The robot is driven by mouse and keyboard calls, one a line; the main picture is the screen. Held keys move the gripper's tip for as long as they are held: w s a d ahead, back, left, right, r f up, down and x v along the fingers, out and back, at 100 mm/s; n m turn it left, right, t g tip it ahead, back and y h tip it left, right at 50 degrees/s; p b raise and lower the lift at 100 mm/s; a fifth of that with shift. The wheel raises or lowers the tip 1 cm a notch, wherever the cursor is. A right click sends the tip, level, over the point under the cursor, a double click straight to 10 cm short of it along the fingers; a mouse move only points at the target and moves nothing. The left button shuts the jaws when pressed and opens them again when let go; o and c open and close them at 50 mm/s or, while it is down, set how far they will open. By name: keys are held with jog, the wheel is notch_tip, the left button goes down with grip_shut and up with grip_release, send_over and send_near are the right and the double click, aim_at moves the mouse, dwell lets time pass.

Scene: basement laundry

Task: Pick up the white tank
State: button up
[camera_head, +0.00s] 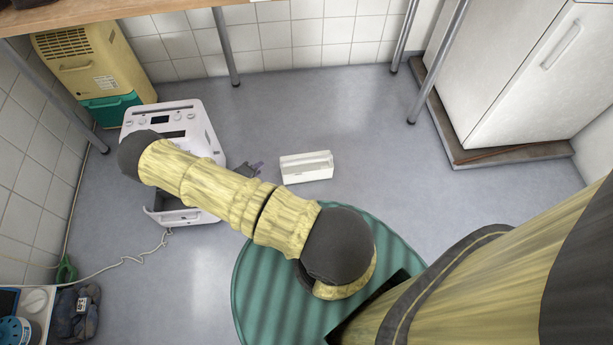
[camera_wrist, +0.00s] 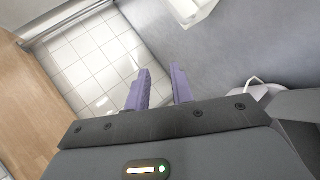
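The white tank (camera_head: 307,167) is a small oblong box with a recessed top, lying on the grey floor in the middle of the room. In the wrist view part of a white box that looks like the tank (camera_wrist: 190,10) shows at the top edge, beyond the fingertips. My gripper (camera_wrist: 161,80) has two purple fingers, apart with nothing between them. It does not touch the tank. In the head view my arm hides most of the gripper; a small dark part shows between the arm and the tank.
A white appliance (camera_head: 180,120) with an open front bay stands left of the tank, partly behind my arm, its cord on the floor. A yellow and green unit (camera_head: 85,65) stands at the back left. A white cabinet (camera_head: 530,75) stands right. Table legs (camera_head: 226,45) rise behind.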

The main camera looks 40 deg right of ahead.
jog(key=s+d+f+n+h+b, duration=0.1)
jog(key=s+d+f+h+b, duration=0.1)
jog(key=f, duration=0.4)
jog(key=s+d+f+n+h+b, duration=0.1)
jog(key=s+d+f+h+b, duration=0.1)
jog(key=s+f+b, duration=0.3)
notch_tip(320, 180, down, 2)
jog(key=shift+s+d+f+n+t+h+b, duration=0.15)
jog(key=shift+d+n+t+h+b, duration=0.2)
jog(key=shift+d, duration=0.3)
jog(key=shift+d, duration=0.1)
jog(key=b+x, duration=0.4)
jog(key=x, duration=0.8)
